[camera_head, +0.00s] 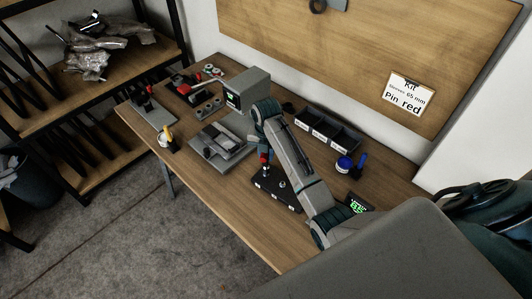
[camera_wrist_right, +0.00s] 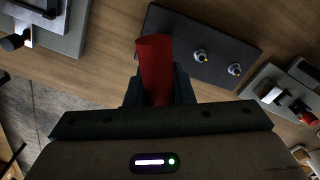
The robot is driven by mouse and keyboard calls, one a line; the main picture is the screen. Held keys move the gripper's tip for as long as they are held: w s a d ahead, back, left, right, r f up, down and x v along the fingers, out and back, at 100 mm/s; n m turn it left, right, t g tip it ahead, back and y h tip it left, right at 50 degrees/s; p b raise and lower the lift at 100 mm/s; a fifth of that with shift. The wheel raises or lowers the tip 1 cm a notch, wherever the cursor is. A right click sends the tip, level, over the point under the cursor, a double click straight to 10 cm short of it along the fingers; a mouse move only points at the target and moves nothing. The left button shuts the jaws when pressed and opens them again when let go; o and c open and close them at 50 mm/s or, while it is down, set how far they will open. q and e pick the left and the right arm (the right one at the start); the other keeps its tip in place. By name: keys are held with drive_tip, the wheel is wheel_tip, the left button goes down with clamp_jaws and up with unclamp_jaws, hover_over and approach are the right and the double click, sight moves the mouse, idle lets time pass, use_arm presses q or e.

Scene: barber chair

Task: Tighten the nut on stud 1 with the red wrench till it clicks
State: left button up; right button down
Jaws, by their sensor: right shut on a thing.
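My right gripper (camera_head: 266,151) is shut on the red wrench (camera_wrist_right: 155,62), which shows in the right wrist view as a red cylinder between the fingers (camera_wrist_right: 158,88). In the head view the red wrench (camera_head: 264,158) points down at the left part of a dark stud plate (camera_head: 277,191). The plate (camera_wrist_right: 205,35) also shows in the wrist view, with two studs (camera_wrist_right: 200,56) (camera_wrist_right: 235,69) in sight, to the right of the wrench. The wrench covers part of the plate, so I cannot tell whether it touches a nut. My left gripper is not in view.
A display with green digits (camera_head: 358,204) stands right of the plate. Dark bins (camera_head: 328,131) and a blue-topped pot (camera_head: 344,163) are behind it. A grey fixture (camera_head: 222,146) and a grey machine (camera_head: 247,90) are to the left. The front table strip (camera_head: 215,185) is clear.

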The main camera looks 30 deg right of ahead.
drive_tip(key=shift+f, duration=0.7)
idle(0.6)
drive_tip(key=m, duration=0.4)
drive_tip(key=shift+m, duration=0.3)
idle(0.3)
drive_tip(key=m, duration=0.4)
drive_tip(key=shift+w+m, duration=0.1)
drive_tip(key=shift+m, duration=0.2)
